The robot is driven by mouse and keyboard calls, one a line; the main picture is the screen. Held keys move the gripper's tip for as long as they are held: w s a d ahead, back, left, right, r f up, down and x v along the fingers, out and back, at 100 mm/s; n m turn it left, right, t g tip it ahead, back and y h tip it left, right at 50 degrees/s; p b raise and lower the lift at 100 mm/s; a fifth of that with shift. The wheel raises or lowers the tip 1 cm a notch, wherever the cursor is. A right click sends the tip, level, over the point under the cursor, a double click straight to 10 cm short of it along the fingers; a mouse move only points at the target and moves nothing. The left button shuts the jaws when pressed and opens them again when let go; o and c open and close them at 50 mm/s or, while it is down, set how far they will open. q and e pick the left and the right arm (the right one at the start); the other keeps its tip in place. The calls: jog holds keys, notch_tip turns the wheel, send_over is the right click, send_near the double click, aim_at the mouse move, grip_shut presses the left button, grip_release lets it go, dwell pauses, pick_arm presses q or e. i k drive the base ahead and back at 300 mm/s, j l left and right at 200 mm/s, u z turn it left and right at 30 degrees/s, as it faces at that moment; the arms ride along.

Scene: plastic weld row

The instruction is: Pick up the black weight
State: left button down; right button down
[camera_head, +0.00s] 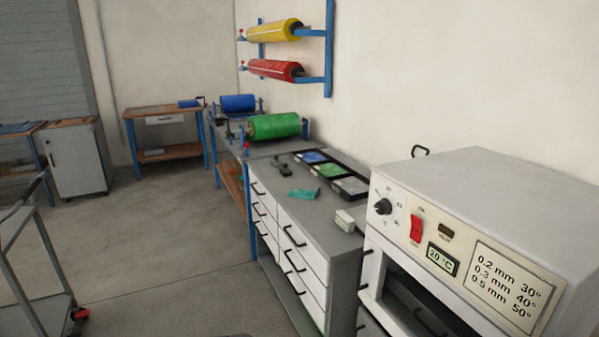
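Small dark objects (281,165) lie on the grey top of the drawer cabinet (308,203). One may be the black weight, but they are too small to tell. A teal flat piece (303,194) lies in front of them, and trays with blue, green and grey contents (331,170) lie behind them along the wall. Neither of my grippers is in view.
A white heating machine (480,215) with a display stands at the right front. Green (273,126) and blue (238,103) rolls sit on the far bench. A metal cart (32,262) stands at left. The floor between cart and cabinet is clear.

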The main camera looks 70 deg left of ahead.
aim_at(286, 171)
jog(key=u, duration=2.2)
jog(key=i+z, duration=0.1)
jog(key=z, duration=0.45)
jog(key=i+j+z, duration=0.35)
jog(key=j, duration=0.2)
jog(key=i+j+z, duration=0.4)
jog(key=j, duration=0.3)
